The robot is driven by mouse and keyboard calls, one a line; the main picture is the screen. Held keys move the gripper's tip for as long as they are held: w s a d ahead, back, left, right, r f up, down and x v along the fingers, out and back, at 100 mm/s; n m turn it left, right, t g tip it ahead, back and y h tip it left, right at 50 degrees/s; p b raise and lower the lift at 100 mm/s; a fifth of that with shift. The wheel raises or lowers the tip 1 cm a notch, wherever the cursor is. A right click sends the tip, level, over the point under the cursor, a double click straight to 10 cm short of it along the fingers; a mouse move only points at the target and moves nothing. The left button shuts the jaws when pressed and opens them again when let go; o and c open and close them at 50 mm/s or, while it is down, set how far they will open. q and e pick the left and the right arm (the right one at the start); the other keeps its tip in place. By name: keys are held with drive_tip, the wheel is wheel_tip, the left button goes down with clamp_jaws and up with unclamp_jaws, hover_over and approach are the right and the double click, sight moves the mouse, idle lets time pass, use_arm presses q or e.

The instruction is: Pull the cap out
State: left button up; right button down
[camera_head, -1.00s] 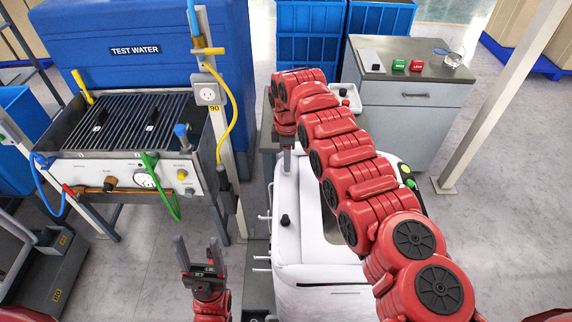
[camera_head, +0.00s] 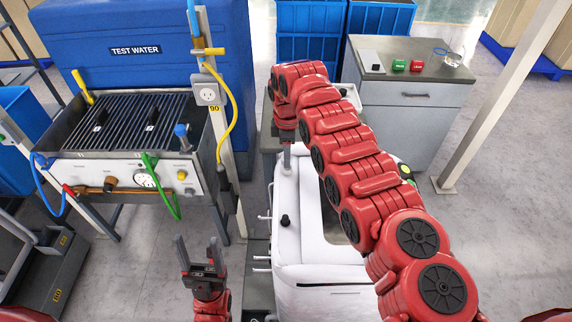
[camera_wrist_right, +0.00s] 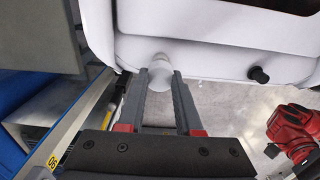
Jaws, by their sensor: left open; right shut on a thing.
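A white rounded cap (camera_wrist_right: 158,76) sits at the edge of the white machine in the right wrist view. My right gripper (camera_wrist_right: 161,82) has its two grey fingers on either side of the cap and is shut on it. The cap still appears to touch the white machine (camera_wrist_right: 210,52). In the head view my right gripper (camera_head: 287,163) is at the machine's far left edge, and the cap cannot be made out there. My left gripper (camera_head: 199,252) is open and empty, low in the head view, left of the machine (camera_head: 318,272).
A black knob (camera_head: 285,219) sticks up from the machine near the cap side. A test water station (camera_head: 125,120) with hoses and a grille stands at the left. A grey cabinet (camera_head: 408,120) stands at the back right. Open floor lies between the station and the machine.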

drive_tip(key=shift+r, duration=2)
